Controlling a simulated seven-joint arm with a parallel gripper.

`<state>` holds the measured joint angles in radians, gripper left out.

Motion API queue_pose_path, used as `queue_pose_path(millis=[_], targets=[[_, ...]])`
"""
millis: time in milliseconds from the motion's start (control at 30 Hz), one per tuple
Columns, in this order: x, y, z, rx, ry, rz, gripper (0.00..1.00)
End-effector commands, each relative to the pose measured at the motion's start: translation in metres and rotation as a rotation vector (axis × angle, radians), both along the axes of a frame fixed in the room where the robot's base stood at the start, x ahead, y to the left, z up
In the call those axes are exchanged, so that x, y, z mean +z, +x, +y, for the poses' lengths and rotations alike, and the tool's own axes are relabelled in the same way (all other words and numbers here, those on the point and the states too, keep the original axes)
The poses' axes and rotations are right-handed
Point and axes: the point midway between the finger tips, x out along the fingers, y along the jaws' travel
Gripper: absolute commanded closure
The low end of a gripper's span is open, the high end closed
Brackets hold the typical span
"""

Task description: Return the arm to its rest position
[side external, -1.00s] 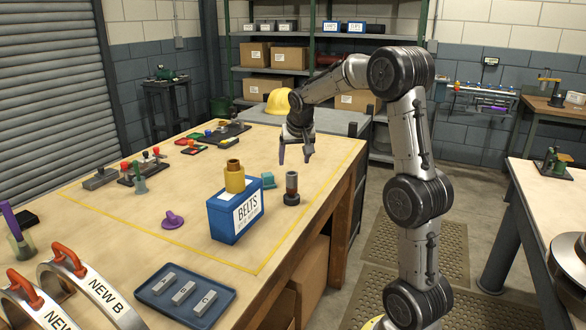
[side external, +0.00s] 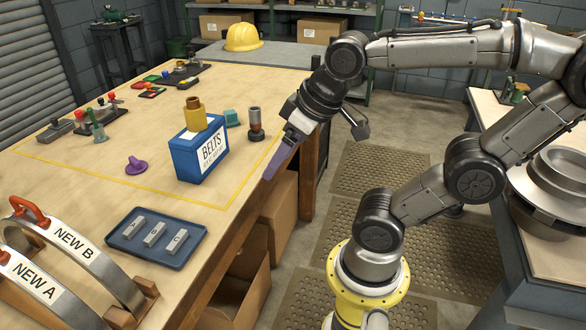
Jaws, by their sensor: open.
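My gripper (side external: 314,154) hangs in the air just past the right edge of the wooden workbench (side external: 75,200). Its two fingers are spread wide, one purple and pointing down-left, the other dark and to the right. Nothing shows between them. My arm is folded out to the right of the bench above its yellow base. The blue BELTS box (side external: 185,158) stands on the bench left of the gripper, with a brass-coloured stepped part (side external: 195,114) on top. The gripper is apart from both.
A dark cylinder with a copper-coloured band (side external: 256,122) and a teal block (side external: 231,118) stand near the bench edge. A blue tray (side external: 124,244) holds marked grey blocks. NEW B (side external: 72,243) and NEW A (side external: 35,285) half-rings are front left. Large rings (side external: 560,180) lie at right.

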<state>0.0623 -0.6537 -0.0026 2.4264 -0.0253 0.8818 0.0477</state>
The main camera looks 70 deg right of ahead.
Motion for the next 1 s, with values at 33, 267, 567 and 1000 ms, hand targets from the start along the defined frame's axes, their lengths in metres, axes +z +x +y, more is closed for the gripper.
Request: queue_pose_path(millis=[33, 267, 567, 1000], targets=[[-0.005, -0.011, 0.007, 0.039, 0.001, -0.003, 0.23], [-0.016, -0.028, 0.017, 0.104, 0.002, 0.0, 0.23], [-0.015, -0.027, 0.016, 0.101, 0.002, -0.001, 0.23], [-0.015, -0.027, 0.016, 0.1, 0.002, -0.001, 0.23]])
